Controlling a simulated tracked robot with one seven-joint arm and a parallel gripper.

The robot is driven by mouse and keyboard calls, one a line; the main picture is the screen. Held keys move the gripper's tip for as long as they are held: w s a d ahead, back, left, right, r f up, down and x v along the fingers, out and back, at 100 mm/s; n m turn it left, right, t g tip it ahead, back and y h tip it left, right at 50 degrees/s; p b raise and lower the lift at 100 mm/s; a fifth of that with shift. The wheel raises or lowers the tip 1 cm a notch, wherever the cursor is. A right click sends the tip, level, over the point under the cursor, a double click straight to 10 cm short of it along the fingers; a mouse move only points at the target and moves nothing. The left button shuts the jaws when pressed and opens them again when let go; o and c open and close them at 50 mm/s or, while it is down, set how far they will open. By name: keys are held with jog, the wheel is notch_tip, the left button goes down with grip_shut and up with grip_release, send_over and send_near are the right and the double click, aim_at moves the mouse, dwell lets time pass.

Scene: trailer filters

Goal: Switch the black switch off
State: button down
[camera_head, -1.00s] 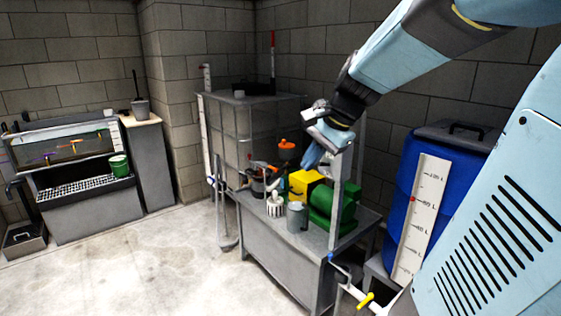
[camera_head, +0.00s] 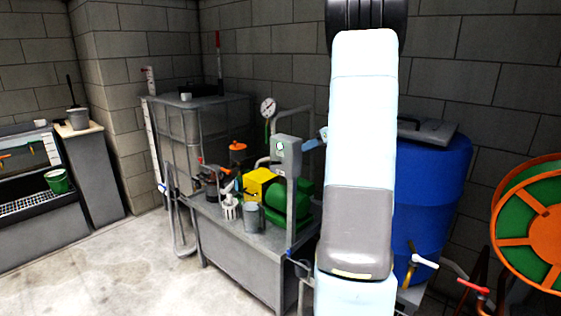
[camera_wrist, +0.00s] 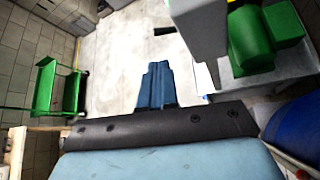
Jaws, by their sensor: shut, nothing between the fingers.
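A grey box (camera_head: 286,155) stands on a post at the front edge of the metal table. Its front face carries a small round white-and-green mark; I cannot make out a black switch on it. My gripper (camera_wrist: 156,85) shows in the wrist view with its blue fingers shut and empty, above the pale floor. In the head view a blue part of it (camera_head: 323,133) shows just right of the grey box, and my arm hides the rest. In the wrist view a grey block, likely the same box (camera_wrist: 197,28), is right of the fingers, apart from them.
A green motor (camera_head: 283,200) and yellow block (camera_head: 258,184) sit on the table (camera_head: 240,250). A blue barrel (camera_head: 435,190) stands right, partly behind my arm, with an orange-green reel (camera_head: 540,225) beyond. The floor (camera_head: 120,270) at left is clear.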

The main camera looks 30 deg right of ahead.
aim_at(276, 162)
jog(key=shift+w+d+f+m, duration=0.15)
jog(key=shift+d+m, duration=0.15)
jog(key=shift+d, duration=0.15)
jog(key=shift+a+f, duration=0.1)
jog(key=x, duration=1.3)
jog(key=shift+w+a+f, duration=0.1)
jog(key=shift+w+f, duration=0.1)
jog(key=shift+w, duration=0.1)
